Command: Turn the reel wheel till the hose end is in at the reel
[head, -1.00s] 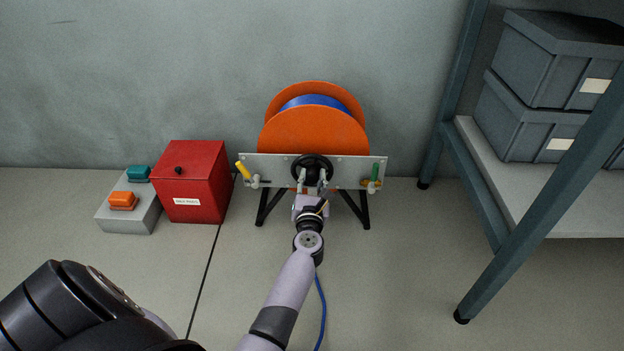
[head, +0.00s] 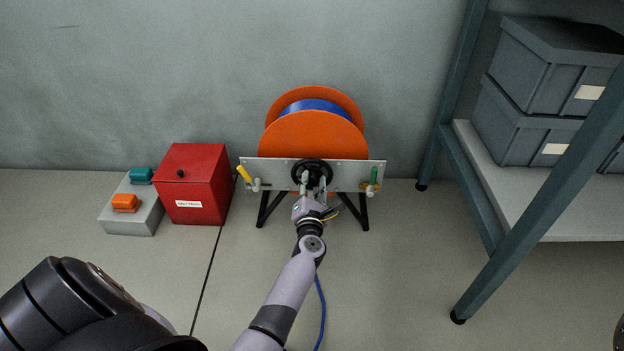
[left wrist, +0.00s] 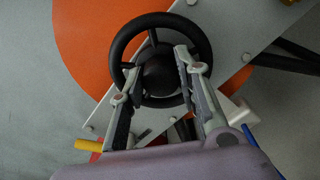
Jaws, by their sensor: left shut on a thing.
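The orange hose reel (head: 316,136) stands against the wall, with blue hose (head: 316,105) wound between its discs. A black reel wheel (head: 313,168) sits on the grey plate (head: 282,166) in front of it. Blue hose (head: 322,310) runs along the floor from below the reel to the bottom edge. The hose end is not visible. My right gripper is not in view.
A yellow-handled valve (head: 244,173) and a green-handled valve (head: 373,176) flank the wheel. A red box (head: 194,185) and a grey box with orange and teal buttons (head: 135,215) stand left. A shelf (head: 515,210) with grey bins (head: 545,75) stands right.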

